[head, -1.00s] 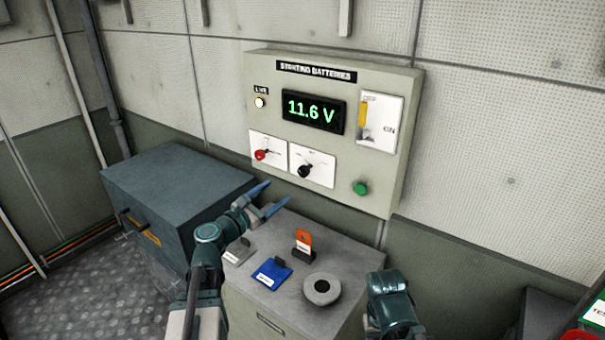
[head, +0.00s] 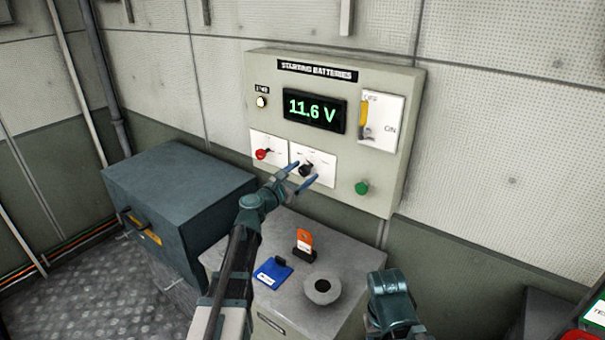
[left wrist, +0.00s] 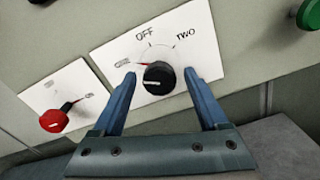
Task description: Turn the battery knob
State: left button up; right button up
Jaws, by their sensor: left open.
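The black battery knob (head: 305,169) sits on a white plate on the grey wall panel marked STARTING BATTERIES. In the left wrist view the knob (left wrist: 158,78) is between the fingers, on a plate with OFF at the top, TWO at the right and a blurred label at the left. A white mark shows on the knob's lower left. My left gripper (head: 304,174) is open with blue fingertips on either side of the knob. I cannot tell if they touch it. My right arm's end shows at the lower right; its fingers cannot be made out.
A red knob (head: 262,154) is left of the plate and a green button (head: 361,188) is to its right. The display (head: 314,113) reads 11.6 V. Below, a grey cabinet (head: 285,308) holds a blue item, an orange-tagged item and a round grey piece.

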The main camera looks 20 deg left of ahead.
pick_arm(q)
jog(key=shift+c, duration=0.3)
grip_shut()
dwell(0.3)
jog(key=m, duration=1.2)
jog(key=shift+a+r, duration=0.1)
jog(key=m, duration=0.6)
jog(key=shift+r+m, duration=0.1)
jog(key=shift+m, duration=0.2)
jog(key=m, duration=0.5)
jog(key=shift+m, duration=0.3)
